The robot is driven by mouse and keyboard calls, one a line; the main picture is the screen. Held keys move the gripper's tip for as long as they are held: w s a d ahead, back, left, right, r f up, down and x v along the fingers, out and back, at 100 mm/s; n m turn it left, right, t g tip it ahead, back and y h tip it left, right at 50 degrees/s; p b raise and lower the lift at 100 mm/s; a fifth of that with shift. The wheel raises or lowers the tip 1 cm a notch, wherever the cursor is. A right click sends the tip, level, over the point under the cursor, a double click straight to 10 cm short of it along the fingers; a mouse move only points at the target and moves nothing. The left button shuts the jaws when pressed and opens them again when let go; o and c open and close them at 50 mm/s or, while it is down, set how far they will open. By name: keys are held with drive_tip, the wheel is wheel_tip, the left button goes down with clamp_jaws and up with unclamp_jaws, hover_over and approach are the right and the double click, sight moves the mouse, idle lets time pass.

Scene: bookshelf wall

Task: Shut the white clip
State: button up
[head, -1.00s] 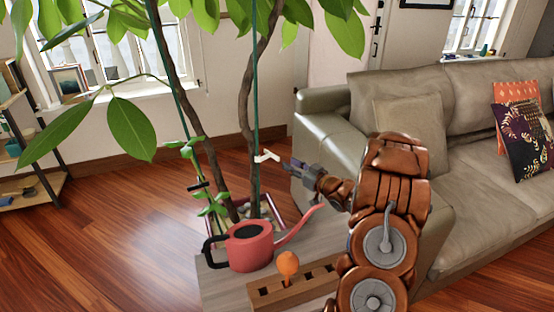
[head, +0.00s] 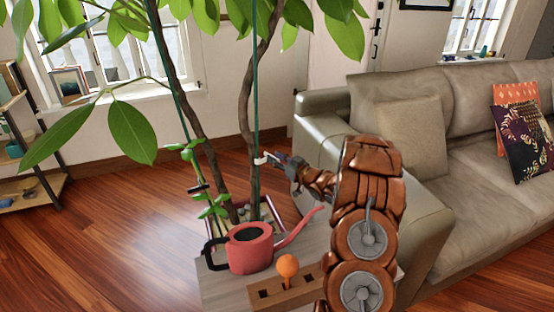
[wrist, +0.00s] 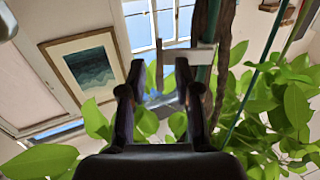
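The white clip (head: 262,160) is at the right-hand trunk (head: 251,175) and its thin green stake (head: 257,110). In the wrist view, the clip (wrist: 203,55) shows as a pale bar just beyond my fingertips, its left part between them in the picture and its right part reaching the stake and trunk. My gripper (head: 274,160) is right of the clip and very close to it. In the wrist view my gripper (wrist: 160,68) has its fingers apart. I cannot tell whether they touch the clip, or whether its jaws are apart.
A red watering can (head: 250,250) and a wooden block with an orange-handled tool (head: 287,267) are on the wooden surface (head: 225,290) below. A black clip (head: 198,188) is on the small plant at left. Leaves hang above; a sofa (head: 420,190) stands at right.

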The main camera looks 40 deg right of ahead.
clamp_jaws()
idle(0.6)
